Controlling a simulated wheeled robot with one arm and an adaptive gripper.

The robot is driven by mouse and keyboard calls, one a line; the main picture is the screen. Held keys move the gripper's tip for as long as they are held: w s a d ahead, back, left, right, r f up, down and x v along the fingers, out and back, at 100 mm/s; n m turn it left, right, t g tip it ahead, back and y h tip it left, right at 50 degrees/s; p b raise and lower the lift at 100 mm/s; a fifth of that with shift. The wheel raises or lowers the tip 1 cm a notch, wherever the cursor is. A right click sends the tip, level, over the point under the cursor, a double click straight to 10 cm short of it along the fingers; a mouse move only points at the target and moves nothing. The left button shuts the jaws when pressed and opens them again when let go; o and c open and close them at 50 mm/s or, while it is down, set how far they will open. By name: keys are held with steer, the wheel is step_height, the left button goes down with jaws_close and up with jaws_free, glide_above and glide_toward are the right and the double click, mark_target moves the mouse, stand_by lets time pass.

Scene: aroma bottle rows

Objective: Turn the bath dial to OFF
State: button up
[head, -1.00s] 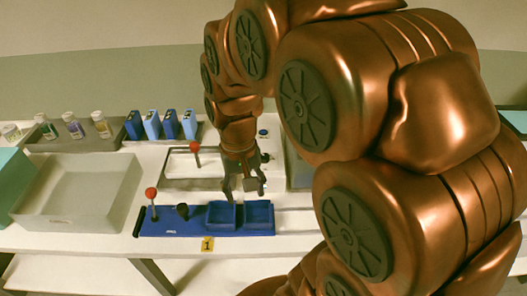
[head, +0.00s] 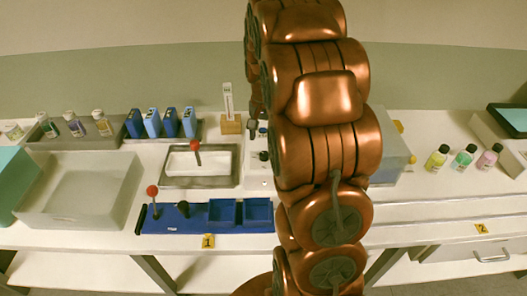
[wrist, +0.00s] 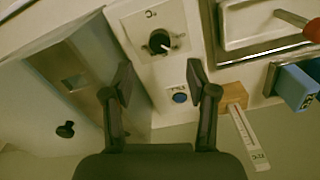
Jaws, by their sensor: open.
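The bath dial (wrist: 159,42) is a round black knob with a light pointer mark, on a white panel (wrist: 132,27) in the wrist view. In the head view the dial (head: 264,156) shows small, just left of my arm. A blue button (wrist: 180,97) sits on the same panel. My gripper (wrist: 158,74) is open and empty, its two fingertips spread either side of the dial's line in the wrist view, apart from the knob. In the head view my arm hides most of the gripper. The OFF mark is not readable.
A wooden block with a thermometer (head: 230,125) stands left of my gripper. A grey box (head: 393,150) is to the right, partly behind my arm.

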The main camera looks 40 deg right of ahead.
mark_target(264, 155)
steer(key=shift+f+p, duration=1.15)
steer(key=shift+f, duration=2.6)
steer(key=shift+c, duration=0.3)
jaws_close()
